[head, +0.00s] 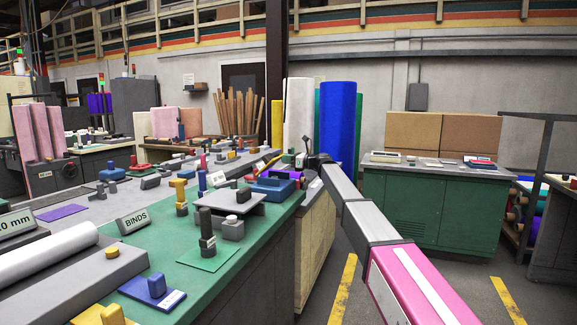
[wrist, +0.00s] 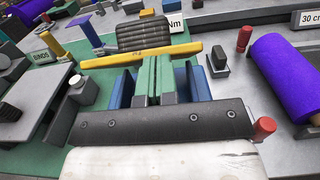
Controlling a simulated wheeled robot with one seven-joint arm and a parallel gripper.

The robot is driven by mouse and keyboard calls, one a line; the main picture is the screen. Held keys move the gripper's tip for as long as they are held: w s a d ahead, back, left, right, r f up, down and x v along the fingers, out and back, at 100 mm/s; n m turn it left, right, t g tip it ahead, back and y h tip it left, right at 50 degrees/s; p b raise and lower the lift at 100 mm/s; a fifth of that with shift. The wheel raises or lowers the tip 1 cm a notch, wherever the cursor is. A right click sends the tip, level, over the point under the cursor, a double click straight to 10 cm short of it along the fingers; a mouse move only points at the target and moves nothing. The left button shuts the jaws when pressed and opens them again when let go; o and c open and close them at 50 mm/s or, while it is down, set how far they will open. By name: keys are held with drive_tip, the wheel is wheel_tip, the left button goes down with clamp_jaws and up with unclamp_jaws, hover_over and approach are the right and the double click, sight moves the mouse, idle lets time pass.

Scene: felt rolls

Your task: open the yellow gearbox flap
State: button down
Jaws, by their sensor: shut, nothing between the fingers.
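A long yellow bar-shaped piece (wrist: 105,61), which looks like the flap, lies across the front of a dark ribbed casing (wrist: 143,34) in the wrist view. A yellow-orange piece (head: 269,163) shows beside my gripper in the head view, small and partly hidden. My gripper (wrist: 154,78) is shut and empty, with its green and blue-grey fingers pointing at the middle of the yellow bar. I cannot tell whether the fingertips touch it. In the head view, the dark end of my arm is over the far right bench end, its fingers too small to make out.
A purple roll (wrist: 283,75) lies right of my gripper, with a red knob (wrist: 244,37) and a dark switch block (wrist: 217,62) close by. A yellow T-shaped post (head: 180,192) and a grey raised plate (head: 229,203) stand nearer on the bench. The right aisle is clear.

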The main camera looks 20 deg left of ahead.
sight(271, 154)
drive_tip(key=a+r+h, duration=0.4)
drive_tip(key=a+h, duration=0.1)
drive_tip(key=a+r+h, duration=0.2)
drive_tip(key=h, duration=0.1)
drive_tip(key=shift+w+a+g, duration=0.35)
drive_tip(key=shift+w+g, duration=0.05)
drive_tip(key=shift+a+r+h, duration=0.2)
drive_tip(key=shift+a+h, duration=0.4)
drive_tip(key=shift+a, duration=0.9)
